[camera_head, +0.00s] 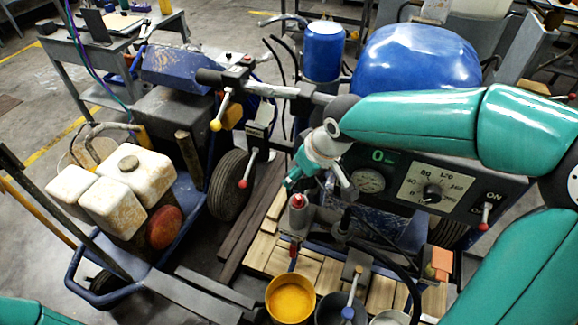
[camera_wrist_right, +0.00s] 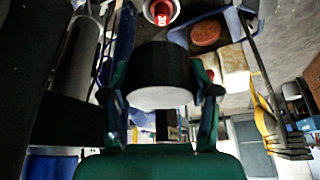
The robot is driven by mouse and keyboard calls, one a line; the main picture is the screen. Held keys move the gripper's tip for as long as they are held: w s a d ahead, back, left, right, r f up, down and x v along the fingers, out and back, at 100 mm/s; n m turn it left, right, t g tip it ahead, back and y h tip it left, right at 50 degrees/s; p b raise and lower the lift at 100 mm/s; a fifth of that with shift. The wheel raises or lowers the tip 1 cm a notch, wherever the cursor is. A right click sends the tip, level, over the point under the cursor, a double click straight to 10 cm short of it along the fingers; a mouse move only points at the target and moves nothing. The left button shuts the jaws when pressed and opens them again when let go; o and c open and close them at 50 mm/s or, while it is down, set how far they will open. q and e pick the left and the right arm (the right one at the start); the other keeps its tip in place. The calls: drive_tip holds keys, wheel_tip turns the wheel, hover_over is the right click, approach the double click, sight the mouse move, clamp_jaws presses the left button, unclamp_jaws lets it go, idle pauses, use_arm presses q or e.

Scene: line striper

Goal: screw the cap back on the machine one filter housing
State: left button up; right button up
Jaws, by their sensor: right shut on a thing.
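My right gripper (camera_head: 318,180) comes in from the right and points down above the machine's wooden deck. In the right wrist view its fingers (camera_wrist_right: 162,92) are shut on a dark, round cap (camera_wrist_right: 158,70) with a pale grey end. In the head view the gripper mostly hides the cap. A grey upright cylinder with a red top (camera_head: 297,203), which looks like the filter housing, stands just below and left of the gripper. In the wrist view its red middle and pale ring (camera_wrist_right: 160,11) show beyond the cap, apart from it. My left gripper is out of view.
A control panel (camera_head: 432,192) with a dial stands right of the gripper. A lever with a red knob (camera_head: 247,172) and a handlebar (camera_head: 262,88) are to the left. A yellow paint bucket (camera_head: 291,298) and black hoses are below. White jugs (camera_head: 150,172) stand at left.

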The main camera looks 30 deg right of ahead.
sight(298, 196)
drive_tip(key=shift+w+a+f+b, duration=0.15)
drive_tip(key=shift+f+b, duration=0.75)
drive_tip(key=shift+f, duration=0.4)
drive_tip(key=shift+f+b, duration=0.75)
drive_tip(key=shift+f, duration=0.3)
drive_tip(key=shift+r, duration=0.1)
drive_tip(key=shift+f, duration=0.2)
drive_tip(key=shift+f+b, duration=0.75)
drive_tip(key=shift+b, duration=0.25)
drive_tip(key=shift+f, duration=0.25)
drive_tip(key=shift+f+b, duration=0.15)
drive_tip(key=shift+b, duration=0.25)
drive_tip(key=shift+f+b, duration=0.25)
drive_tip(key=shift+b, duration=0.05)
